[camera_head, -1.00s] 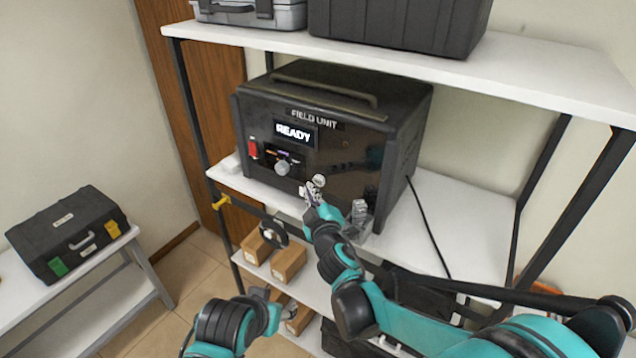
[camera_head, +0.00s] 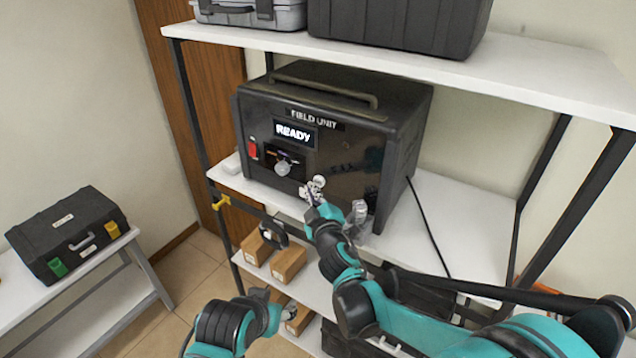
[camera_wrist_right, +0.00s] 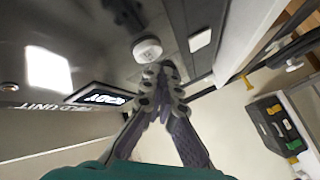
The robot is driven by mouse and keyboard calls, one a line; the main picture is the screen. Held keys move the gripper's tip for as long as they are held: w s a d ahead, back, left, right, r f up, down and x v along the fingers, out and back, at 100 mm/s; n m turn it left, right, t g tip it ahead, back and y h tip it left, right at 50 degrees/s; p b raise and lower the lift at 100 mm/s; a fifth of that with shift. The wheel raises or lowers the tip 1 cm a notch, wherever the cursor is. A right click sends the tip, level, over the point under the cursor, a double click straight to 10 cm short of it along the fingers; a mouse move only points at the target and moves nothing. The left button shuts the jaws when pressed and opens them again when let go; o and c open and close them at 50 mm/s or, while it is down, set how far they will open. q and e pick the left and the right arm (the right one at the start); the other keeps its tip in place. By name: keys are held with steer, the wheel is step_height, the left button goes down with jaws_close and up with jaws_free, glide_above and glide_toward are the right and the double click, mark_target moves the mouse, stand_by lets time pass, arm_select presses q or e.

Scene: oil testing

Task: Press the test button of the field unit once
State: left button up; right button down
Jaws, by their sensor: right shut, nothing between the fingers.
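The field unit (camera_head: 335,125) is a black box with a top handle, and its screen (camera_head: 295,134) reads READY. A round pale button or knob (camera_head: 283,168) sits on the lower left of its front panel, with a red switch (camera_head: 252,148) to the left. My right gripper (camera_head: 311,188) is shut and empty, in front of the lower panel, right of and below the round knob. In the right wrist view the fingertips (camera_wrist_right: 162,66) are close below a round white button (camera_wrist_right: 147,48); I cannot tell if they touch. My left gripper (camera_head: 268,296) is low, below the shelf, its fingers unclear.
The unit stands on the white middle shelf (camera_head: 450,215) of a black-framed rack. Cardboard boxes (camera_head: 288,264) lie on the lower shelf. A grey case (camera_head: 250,12) and a black case (camera_head: 400,22) stand above. A dark toolbox (camera_head: 68,232) is on a side table.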

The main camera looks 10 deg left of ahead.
steer(key=shift+w, duration=0.15)
stand_by(0.4)
steer(key=shift+w+d, duration=0.15)
steer(key=shift+w, duration=0.15)
steer(key=shift+w+d, duration=0.15)
steer(key=shift+w, duration=0.3)
stand_by(0.6)
steer(key=shift+s+b, duration=0.15)
steer(key=shift+b, duration=0.15)
steer(key=shift+s+a, duration=0.3)
steer(key=shift+s, duration=0.45)
steer(key=s, duration=0.1)
steer(key=s+a, duration=0.1)
steer(key=s, duration=0.2)
steer(key=shift+s+a, duration=0.35)
